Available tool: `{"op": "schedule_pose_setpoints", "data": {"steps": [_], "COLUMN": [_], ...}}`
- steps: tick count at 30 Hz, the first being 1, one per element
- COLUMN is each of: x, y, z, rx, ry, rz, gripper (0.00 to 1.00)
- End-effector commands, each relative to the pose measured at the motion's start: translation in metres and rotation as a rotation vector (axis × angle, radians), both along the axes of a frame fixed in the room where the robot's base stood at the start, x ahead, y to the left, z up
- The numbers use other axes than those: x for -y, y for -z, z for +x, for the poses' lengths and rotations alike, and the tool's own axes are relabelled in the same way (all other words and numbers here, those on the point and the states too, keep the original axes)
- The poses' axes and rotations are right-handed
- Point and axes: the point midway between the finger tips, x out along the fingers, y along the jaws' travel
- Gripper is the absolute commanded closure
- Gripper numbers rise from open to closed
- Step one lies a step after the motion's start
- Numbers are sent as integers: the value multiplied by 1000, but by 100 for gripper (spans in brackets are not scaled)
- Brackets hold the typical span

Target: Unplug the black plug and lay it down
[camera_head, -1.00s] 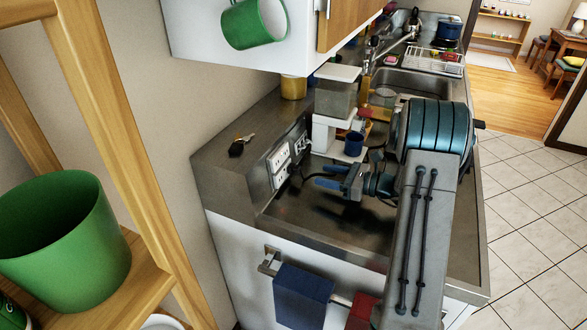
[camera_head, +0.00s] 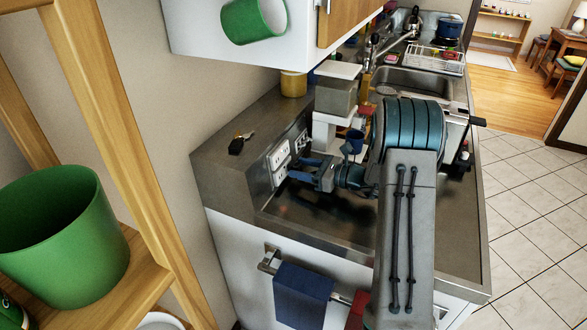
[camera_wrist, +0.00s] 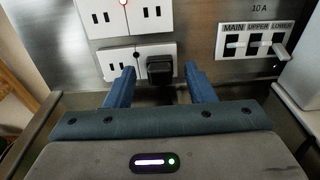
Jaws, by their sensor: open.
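The black plug (camera_wrist: 160,70) sits in the right-hand outlet of the lower white socket plate (camera_wrist: 112,56) on the steel upstand, in the wrist view. My gripper (camera_wrist: 159,68) is open, with its blue fingers reaching towards the panel, one on each side of the plug. A gap shows between each finger and the plug. In the head view my gripper (camera_head: 299,169) points left at the white sockets (camera_head: 279,160), low over the counter. The plug is hidden there by the gripper.
Labelled switches (camera_wrist: 258,43) sit right of the sockets. A white stand with a grey box (camera_head: 335,96) and a blue cup (camera_head: 355,141) are close behind my gripper. Keys (camera_head: 238,144) lie on the ledge. The steel counter in front (camera_head: 320,228) is largely clear.

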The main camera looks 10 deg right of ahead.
Motion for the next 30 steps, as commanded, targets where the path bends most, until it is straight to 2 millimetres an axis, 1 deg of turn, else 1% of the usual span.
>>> {"op": "schedule_pose_setpoints", "data": {"steps": [3, 7, 30], "x": [-7, -9, -9], "y": [2, 2, 2], "z": [4, 6, 6], "rx": [0, -1, -1], "ry": [-1, 0, 0], "rz": [0, 1, -1], "gripper": [51, 51, 51]}}
